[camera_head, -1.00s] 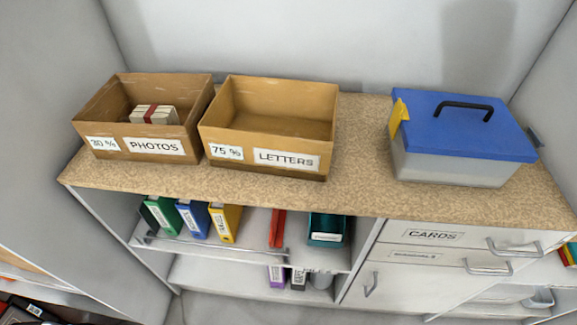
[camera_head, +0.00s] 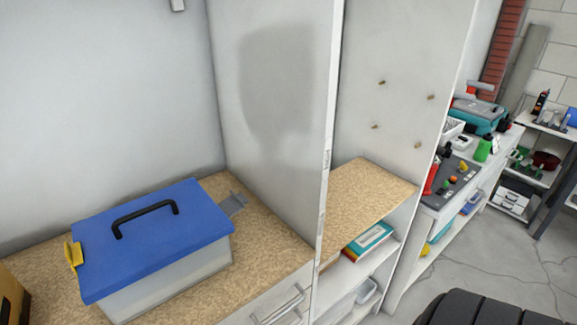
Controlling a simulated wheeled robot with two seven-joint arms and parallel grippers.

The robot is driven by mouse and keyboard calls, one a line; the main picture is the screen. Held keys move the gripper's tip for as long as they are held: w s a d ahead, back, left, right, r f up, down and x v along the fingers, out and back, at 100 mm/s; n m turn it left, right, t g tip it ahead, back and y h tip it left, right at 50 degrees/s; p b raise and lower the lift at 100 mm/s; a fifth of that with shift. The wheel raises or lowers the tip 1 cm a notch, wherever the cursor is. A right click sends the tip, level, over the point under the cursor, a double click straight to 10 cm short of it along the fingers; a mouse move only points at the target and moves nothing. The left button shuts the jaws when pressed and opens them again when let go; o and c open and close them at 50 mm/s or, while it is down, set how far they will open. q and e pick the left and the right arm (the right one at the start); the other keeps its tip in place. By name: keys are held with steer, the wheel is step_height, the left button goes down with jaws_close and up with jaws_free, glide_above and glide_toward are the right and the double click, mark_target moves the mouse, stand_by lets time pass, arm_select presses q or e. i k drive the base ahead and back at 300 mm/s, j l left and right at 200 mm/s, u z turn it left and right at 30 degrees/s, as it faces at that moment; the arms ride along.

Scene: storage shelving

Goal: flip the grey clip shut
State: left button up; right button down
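A clear box (camera_head: 170,285) with a blue lid (camera_head: 150,235) stands on the speckled shelf top, at the left of the view. The lid lies on the box and has a black handle (camera_head: 146,215). The grey clip (camera_head: 233,204) is at the lid's right end and sticks outward and away from the box wall, so it stands open. A yellow clip (camera_head: 74,254) is at the left end; I cannot tell whether it is latched. Neither of my grippers is in view.
A white upright panel (camera_head: 280,110) rises to the right of the box, with bare speckled top (camera_head: 265,250) between. Past it are another shelf top (camera_head: 365,195) and a workbench (camera_head: 460,180) with tools. A drawer handle (camera_head: 280,305) juts out below.

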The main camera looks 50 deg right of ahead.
mark_target(234, 203)
steer(key=l+z, duration=0.15)
steer(key=l, duration=0.5)
steer(key=i+l+z, duration=0.1)
steer(key=l, duration=0.55)
